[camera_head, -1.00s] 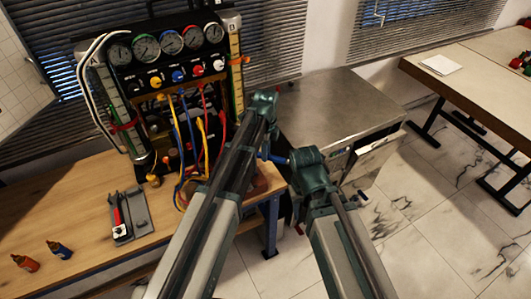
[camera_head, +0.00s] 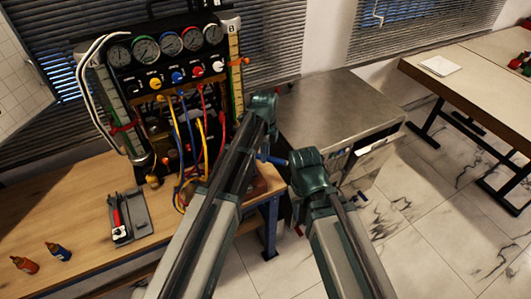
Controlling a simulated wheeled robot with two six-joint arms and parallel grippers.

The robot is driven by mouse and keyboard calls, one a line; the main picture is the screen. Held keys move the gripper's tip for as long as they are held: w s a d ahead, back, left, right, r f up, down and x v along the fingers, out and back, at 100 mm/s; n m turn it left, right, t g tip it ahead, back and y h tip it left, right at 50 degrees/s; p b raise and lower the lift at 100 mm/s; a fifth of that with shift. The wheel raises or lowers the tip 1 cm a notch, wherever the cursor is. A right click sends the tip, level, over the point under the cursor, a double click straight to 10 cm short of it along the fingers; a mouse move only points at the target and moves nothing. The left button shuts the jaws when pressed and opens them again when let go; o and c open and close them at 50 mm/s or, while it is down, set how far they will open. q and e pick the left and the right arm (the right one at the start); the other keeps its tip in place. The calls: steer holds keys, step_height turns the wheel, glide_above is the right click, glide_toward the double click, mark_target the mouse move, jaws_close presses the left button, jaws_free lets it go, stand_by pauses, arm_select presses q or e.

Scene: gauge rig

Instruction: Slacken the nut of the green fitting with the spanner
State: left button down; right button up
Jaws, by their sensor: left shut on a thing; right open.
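My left arm reaches up from the bottom middle, and its green wrist (camera_head: 262,105) covers the space just right of the gauge rig (camera_head: 170,62). Its jaws are hidden behind the arm, so what they hold is not clear. A short blue bar (camera_head: 272,159) shows between my two arms; I cannot tell whether it is part of the spanner. My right arm's green wrist (camera_head: 308,168) is lower and to the right, and its fingertips are hidden. I cannot pick out the green fitting or its nut among the hoses and parts under the rig.
A grey tray (camera_head: 138,208) with a red-and-black tool (camera_head: 118,215) lies on the wooden bench (camera_head: 60,215). Colored hoses (camera_head: 200,140) hang from the rig. A metal cabinet (camera_head: 335,105) stands at right.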

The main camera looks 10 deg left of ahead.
arm_select(q)
steer(key=shift+s+a+m, duration=0.2)
steer(key=shift+s+m, duration=0.4)
steer(key=shift+s, duration=0.05)
steer(key=shift+d, duration=0.15)
stand_by(0.4)
steer(key=shift+s+d, duration=0.25)
steer(key=shift+d, duration=0.5)
steer(key=shift+s+d, duration=0.25)
steer(key=shift+d, duration=0.5)
steer(key=shift+s+d, duration=0.25)
steer(key=shift+d, duration=0.5)
steer(key=shift+r, duration=0.1)
step_height(320, 180, up, 4)
steer(key=p, duration=0.5)
glide_above(277, 160)
steer(key=s, duration=0.2)
steer(key=shift+w+r, duration=0.15)
steer(key=shift+w, duration=0.1)
